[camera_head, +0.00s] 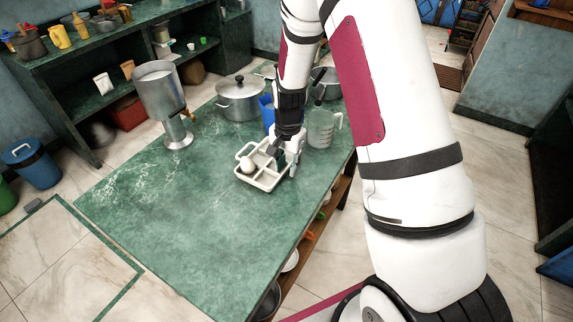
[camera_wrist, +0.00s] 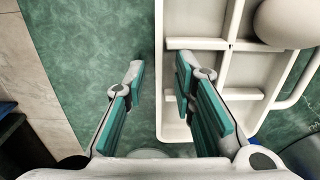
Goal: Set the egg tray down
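The egg tray (camera_head: 262,182) is a pale, divided tray with looped handles, at the middle of the green table. It looks level and seems to rest on the tabletop. A white egg (camera_head: 248,164) is in its left part; the egg also shows at the top right of the wrist view (camera_wrist: 288,20). My gripper (camera_head: 283,143) is at the tray's far right side. In the wrist view my gripper (camera_wrist: 160,78) has its fingers apart, astride the tray's side wall (camera_wrist: 159,60). A gap shows between the left finger and the wall; contact of the right finger is unclear.
A metal dispenser (camera_head: 160,95) stands at the left of the table (camera_head: 180,220). A lidded pot (camera_head: 240,100), a blue cup (camera_head: 266,108) and a clear measuring jug (camera_head: 321,128) stand behind the tray. The near part of the table is clear.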

